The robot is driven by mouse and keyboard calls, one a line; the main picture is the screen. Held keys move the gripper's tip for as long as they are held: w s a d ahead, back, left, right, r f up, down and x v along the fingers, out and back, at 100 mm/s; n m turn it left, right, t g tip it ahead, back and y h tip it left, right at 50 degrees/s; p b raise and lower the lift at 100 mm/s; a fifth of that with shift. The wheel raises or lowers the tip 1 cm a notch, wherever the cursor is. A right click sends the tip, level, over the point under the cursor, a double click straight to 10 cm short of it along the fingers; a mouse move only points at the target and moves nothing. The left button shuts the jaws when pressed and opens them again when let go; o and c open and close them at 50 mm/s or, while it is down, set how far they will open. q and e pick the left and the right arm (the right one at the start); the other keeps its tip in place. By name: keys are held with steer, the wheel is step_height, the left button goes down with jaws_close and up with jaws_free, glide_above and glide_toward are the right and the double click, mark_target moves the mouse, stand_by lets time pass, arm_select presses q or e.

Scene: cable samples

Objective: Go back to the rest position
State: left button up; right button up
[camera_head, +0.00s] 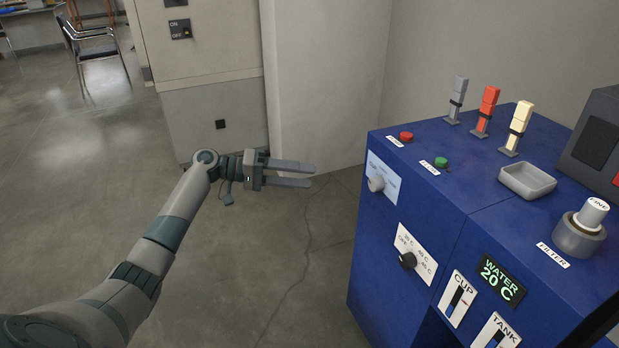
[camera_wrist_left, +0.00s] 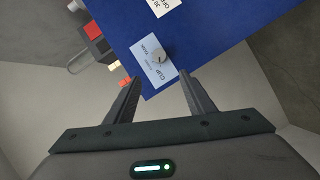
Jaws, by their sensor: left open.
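My left gripper (camera_head: 311,175) is open and empty in the head view, held out over the grey floor to the left of the blue machine (camera_head: 395,283). Its two fingers point right, towards the machine, and touch nothing. In the left wrist view the open fingers of my left gripper (camera_wrist_left: 158,95) point at the blue panel, with a grey knob (camera_wrist_left: 162,57) on a pale label just beyond the gap. The same knob (camera_head: 376,183) shows on the machine's left face in the head view. My right gripper is not in view.
The machine's top carries a red button (camera_head: 406,136), a green button (camera_head: 441,162), grey, red (camera_head: 487,108) and cream upright pieces, a shallow grey tray (camera_head: 527,188) and a grey filter holder (camera_head: 580,238). A dark dial (camera_head: 408,260) sits lower. Open floor lies left; a pale pillar (camera_head: 320,85) stands behind.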

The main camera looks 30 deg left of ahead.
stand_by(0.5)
arm_select(q)
steer(key=s+d+f+m+g+y, duration=0.1)
steer(key=s+d+f+y, duration=0.1)
steer(key=s+d+f, duration=0.55)
steer(key=s+d+f+m+g+y, duration=0.1)
steer(key=s+d+f+g+y, duration=0.2)
steer(key=f, duration=0.8)
steer(key=s+d+f+m+y, duration=0.1)
steer(key=s+d+f, duration=0.5)
steer(key=f, duration=0.4)
steer(key=s+d+f+m+y, duration=0.1)
steer(key=s+d+f, duration=0.15)
steer(key=s, duration=0.45)
steer(key=s+d+f+y, duration=0.2)
steer(key=s+f, duration=0.1)
steer(key=s, duration=0.4)
steer(key=s+r+t+y, duration=0.1)
steer(key=s+r+y, duration=0.25)
steer(key=s, duration=0.65)
step_height(320, 180, down, 17)
steer(key=a+p, duration=0.2)
steer(key=p, duration=1.2)
steer(key=shift+s, duration=0.45)
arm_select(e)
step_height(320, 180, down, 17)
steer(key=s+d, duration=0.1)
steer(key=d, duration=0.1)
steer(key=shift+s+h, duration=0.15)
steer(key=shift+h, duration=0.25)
